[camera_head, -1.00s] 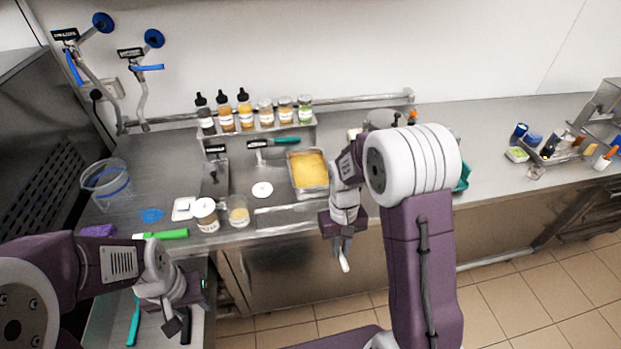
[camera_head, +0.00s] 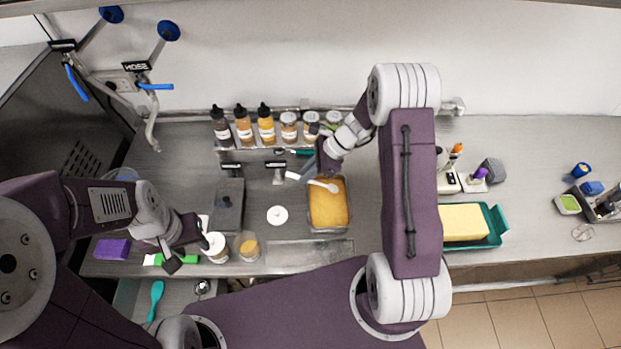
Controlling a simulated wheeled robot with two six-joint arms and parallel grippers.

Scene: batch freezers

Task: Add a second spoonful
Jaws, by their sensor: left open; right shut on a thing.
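My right gripper (camera_head: 307,170) is shut on a small white spoon (camera_head: 324,185). The spoon's bowl is over the upper part of a metal pan (camera_head: 312,224) filled with a yellow mass (camera_head: 328,207). I cannot tell whether the spoon touches the mass or carries anything. My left gripper (camera_head: 186,252) is open and empty at the counter's front left. It is beside a jar with a pale label (camera_head: 216,252), which its fingers partly overlap. An open-looking jar with yellow contents (camera_head: 248,249) stands just right of that jar. A round white lid (camera_head: 277,215) lies behind them.
Several bottles and jars (camera_head: 266,127) stand in a rack at the back. A grey lidded bin (camera_head: 229,205) is left of the lid. A purple block (camera_head: 112,249) lies front left. A teal tray (camera_head: 496,225) with a yellow block (camera_head: 463,222) is right of my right arm.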

